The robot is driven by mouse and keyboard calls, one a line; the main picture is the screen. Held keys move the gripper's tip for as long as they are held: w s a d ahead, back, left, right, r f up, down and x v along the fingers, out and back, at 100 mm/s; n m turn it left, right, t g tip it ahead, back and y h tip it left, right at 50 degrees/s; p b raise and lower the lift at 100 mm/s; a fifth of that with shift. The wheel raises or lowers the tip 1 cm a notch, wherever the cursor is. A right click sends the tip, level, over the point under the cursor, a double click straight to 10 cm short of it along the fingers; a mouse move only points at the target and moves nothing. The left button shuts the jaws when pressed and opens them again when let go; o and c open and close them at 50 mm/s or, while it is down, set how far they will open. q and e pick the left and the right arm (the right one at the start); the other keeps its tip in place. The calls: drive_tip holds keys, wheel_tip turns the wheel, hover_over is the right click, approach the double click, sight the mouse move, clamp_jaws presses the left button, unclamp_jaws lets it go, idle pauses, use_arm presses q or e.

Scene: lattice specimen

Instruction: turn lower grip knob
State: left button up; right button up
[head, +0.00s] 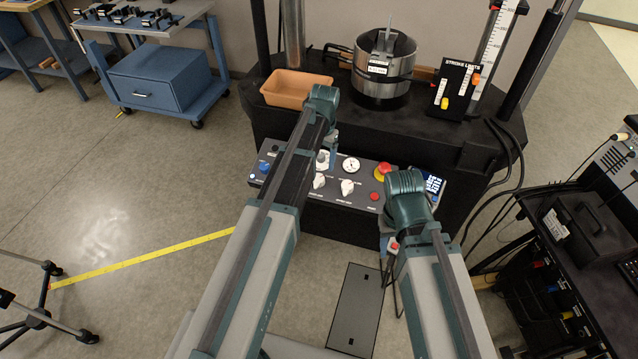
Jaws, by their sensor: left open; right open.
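The black control panel (333,201) on the front of the machine carries several white knobs. Two stand in its lower row, a left one (319,181) and a right one (347,187); their labels are too small to read, so I cannot tell which is the lower grip knob. My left gripper (329,156) points down over the panel's upper row, above these two knobs, with its fingers mostly hidden by the arm. My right gripper (393,244) is in front of the panel's right end, low and partly hidden by its wrist. Both are open, and I see nothing held.
A red emergency button (383,171), a smaller red button (374,196) and a blue button (263,166) sit on the panel, with a lit display (433,184) at its right. An orange bin (296,88) and a metal cylinder (383,85) stand on the machine behind.

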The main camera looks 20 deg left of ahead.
sight(319, 177)
use_arm(q)
drive_tip(key=f+b, duration=0.3)
drive_tip(key=f, duration=0.1)
drive_tip(key=f+b, duration=0.4)
drive_tip(key=shift+a+f, duration=0.2)
drive_tip(key=shift+f, duration=0.05)
drive_tip(key=shift+r, duration=0.1)
clamp_jaws()
